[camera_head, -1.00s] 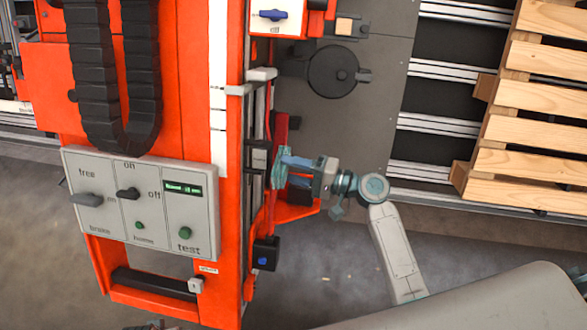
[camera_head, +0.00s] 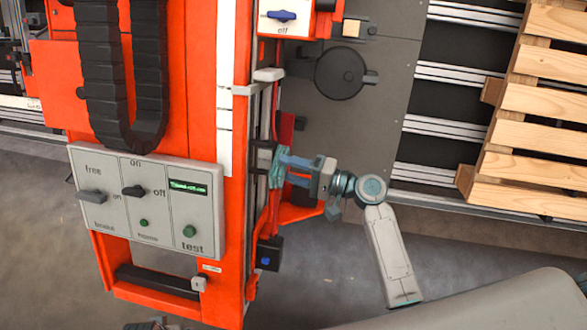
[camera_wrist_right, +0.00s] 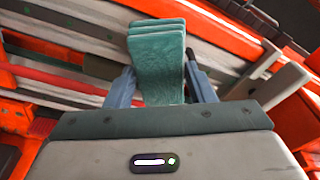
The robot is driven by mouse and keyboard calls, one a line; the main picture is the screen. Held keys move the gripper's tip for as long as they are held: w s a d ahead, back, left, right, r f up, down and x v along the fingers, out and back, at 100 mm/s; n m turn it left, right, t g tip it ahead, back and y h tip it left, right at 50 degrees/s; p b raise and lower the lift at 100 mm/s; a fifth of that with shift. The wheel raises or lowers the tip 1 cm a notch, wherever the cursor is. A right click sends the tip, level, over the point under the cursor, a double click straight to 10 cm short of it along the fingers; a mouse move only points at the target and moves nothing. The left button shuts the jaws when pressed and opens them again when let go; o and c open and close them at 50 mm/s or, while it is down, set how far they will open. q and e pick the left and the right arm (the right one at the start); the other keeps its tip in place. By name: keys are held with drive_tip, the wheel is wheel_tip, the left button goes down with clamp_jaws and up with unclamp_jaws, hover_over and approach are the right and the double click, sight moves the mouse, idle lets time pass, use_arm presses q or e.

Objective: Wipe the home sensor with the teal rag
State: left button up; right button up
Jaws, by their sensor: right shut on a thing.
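My right gripper (camera_head: 292,170) is shut on the teal rag (camera_head: 276,168), at the right side of the orange gantry's vertical rail. In the right wrist view, the folded rag (camera_wrist_right: 157,62) sticks out beyond the two blue-grey fingers of the gripper (camera_wrist_right: 160,88), in front of the rail. I cannot make out the home sensor for certain; the rag and gripper cover part of the rail. I cannot tell whether the rag touches anything. My left gripper is not clearly in view.
A grey control panel (camera_head: 158,210) with switches, green buttons and a lit display is on the gantry at left. A black box with a blue button (camera_head: 267,254) is below the rag. A wooden pallet (camera_head: 545,100) lies on the conveyor at right.

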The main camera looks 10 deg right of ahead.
drive_tip(key=shift+a, duration=0.15)
drive_tip(key=shift+w, duration=0.1)
drive_tip(key=shift+w+d+b, duration=1.3)
drive_tip(key=shift+w+b, duration=0.1)
drive_tip(key=shift+w, duration=1.45)
drive_tip(key=shift+s+a+p, duration=0.35)
drive_tip(key=shift+s+a, duration=0.1)
drive_tip(key=shift+s, duration=0.55)
drive_tip(key=shift+s+a+p, duration=0.3)
drive_tip(key=shift+s+a, duration=0.15)
drive_tip(key=shift+s, duration=0.5)
drive_tip(key=shift+s+a+p, duration=0.35)
drive_tip(key=shift+s+a, duration=0.1)
drive_tip(key=shift+s, duration=0.55)
